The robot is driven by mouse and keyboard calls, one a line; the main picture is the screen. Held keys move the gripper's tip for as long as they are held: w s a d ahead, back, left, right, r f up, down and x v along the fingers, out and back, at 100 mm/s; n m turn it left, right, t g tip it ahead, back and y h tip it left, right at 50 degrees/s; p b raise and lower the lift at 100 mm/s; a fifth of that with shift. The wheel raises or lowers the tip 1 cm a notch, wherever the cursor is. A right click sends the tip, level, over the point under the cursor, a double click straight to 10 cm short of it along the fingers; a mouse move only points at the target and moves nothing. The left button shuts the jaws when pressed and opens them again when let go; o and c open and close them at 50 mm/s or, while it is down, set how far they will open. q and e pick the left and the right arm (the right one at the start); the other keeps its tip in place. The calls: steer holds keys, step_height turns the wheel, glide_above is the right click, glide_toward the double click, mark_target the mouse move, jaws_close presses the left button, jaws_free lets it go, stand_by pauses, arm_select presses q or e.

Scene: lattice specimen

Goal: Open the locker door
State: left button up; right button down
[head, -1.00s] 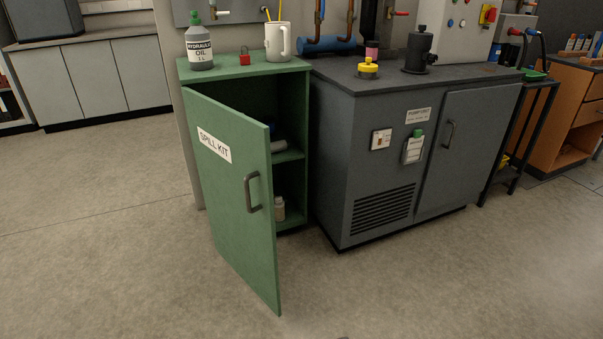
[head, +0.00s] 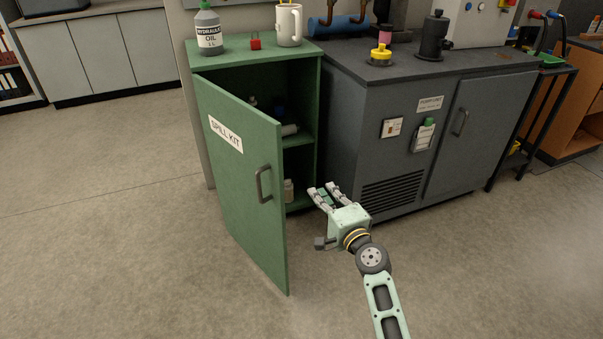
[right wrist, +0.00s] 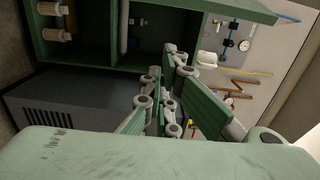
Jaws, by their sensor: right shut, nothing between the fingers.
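The green locker (head: 312,110) stands with its door (head: 232,185) partly open, swung out towards me. The door bears a SPILL KIT label (head: 226,134) and a grey handle (head: 262,184) near its free edge. My right gripper (head: 322,189) is shut and empty, in front of the locker opening, right of the door's free edge and apart from the handle. In the right wrist view the fingers (right wrist: 163,60) point towards the locker interior (right wrist: 88,48), with shelves and bottles. My left gripper is not in view.
A dark grey pump unit (head: 400,150) stands right beside the locker. A hydraulic oil bottle (head: 208,30), a red padlock (head: 255,41) and a white mug (head: 289,25) are on the locker top. The floor (head: 110,240) left of the door is clear.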

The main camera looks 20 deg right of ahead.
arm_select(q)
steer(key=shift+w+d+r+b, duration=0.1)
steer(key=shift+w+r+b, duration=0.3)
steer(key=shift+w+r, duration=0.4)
arm_select(e)
steer(key=w+a, duration=0.4)
steer(key=w, duration=0.4)
steer(key=shift+w, duration=0.3)
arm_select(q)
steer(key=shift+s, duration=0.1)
